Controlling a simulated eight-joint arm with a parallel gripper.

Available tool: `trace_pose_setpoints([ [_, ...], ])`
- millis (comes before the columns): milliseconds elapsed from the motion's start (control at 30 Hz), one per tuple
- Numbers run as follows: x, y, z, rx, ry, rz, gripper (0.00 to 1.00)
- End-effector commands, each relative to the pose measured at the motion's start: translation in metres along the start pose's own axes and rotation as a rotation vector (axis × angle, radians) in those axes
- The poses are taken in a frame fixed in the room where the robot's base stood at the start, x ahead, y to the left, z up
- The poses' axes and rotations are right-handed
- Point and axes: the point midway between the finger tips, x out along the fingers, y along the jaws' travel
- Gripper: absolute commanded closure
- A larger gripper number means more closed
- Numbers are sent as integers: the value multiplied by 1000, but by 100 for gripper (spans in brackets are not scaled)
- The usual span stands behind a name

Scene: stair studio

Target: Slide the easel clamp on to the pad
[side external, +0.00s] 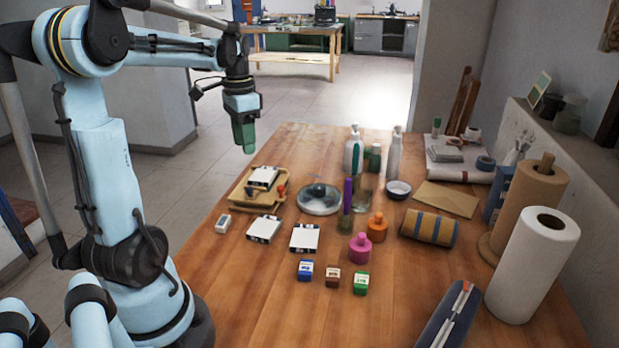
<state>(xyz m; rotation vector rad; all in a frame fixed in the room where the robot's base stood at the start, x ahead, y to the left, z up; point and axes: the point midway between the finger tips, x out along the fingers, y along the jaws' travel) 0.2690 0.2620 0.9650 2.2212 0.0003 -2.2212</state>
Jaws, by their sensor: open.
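My gripper (244,140), with green fingers, hangs pointing down beyond the table's far left edge, above floor level in the picture. It is open and nothing shows between its fingers. A small tan wooden frame or tray (240,197) lies at the table's far left, below and near my gripper in the picture. A white pad-like block with dark edges (263,178) sits on it. A small orange-red knob-like part (282,191) shows at its right side. I cannot tell for certain which piece is the easel clamp.
Two similar white blocks, one left (264,229) and one right (305,238), lie in front. A glass dish (319,207), bottles (354,152), an orange pot (377,228) and a pink pot (360,248) stand right. Paper rolls (532,265) fill the right edge. The table's front left is clear.

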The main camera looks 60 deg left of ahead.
Motion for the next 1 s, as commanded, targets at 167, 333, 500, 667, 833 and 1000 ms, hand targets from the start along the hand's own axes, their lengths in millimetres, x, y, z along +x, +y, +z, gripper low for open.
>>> trace_pose_setpoints([
  [167, 14, 0, 0, 1, -2, 1, 55],
  [333, 39, 0, 0, 1, -1, 0, 55],
  [500, 66, 0, 0, 1, 0, 0, 55],
  [667, 89, 0, 0, 0, 0, -1, 55],
  [833, 108, 0, 0, 0, 0, -1, 55],
  [1000, 118, 0, 0, 0, 0, -1, 55],
])
